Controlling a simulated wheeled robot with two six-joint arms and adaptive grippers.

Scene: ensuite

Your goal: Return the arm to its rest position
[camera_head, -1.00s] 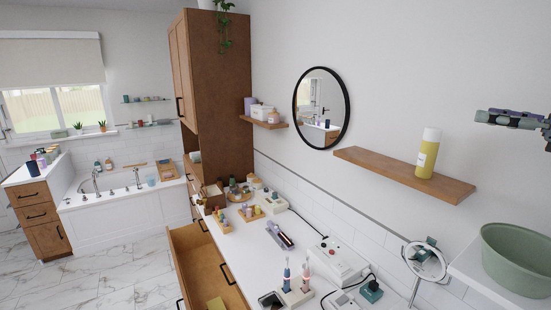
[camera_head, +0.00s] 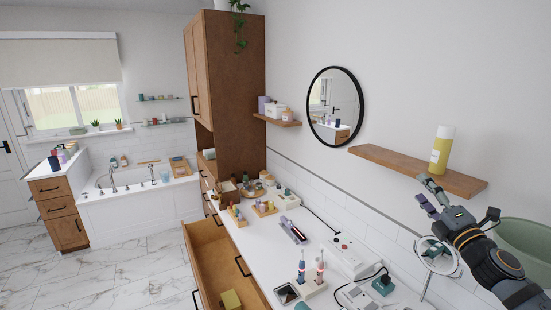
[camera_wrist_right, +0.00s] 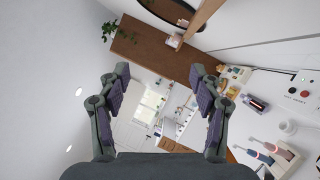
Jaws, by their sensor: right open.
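My right gripper (camera_head: 426,190) is raised at the right of the head view, in front of the wall and below the wooden shelf. Its arm comes in from the lower right corner. In the right wrist view its two fingers (camera_wrist_right: 160,85) stand wide apart with nothing between them. The gripper is open and empty. My left gripper does not show in either current view.
A wooden shelf (camera_head: 410,169) carries a yellow bottle (camera_head: 440,152) close above the gripper. A green basin (camera_head: 527,250) and a round makeup mirror (camera_head: 436,256) are near the arm. The counter (camera_head: 262,245) holds several items; a drawer (camera_head: 217,262) stands open.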

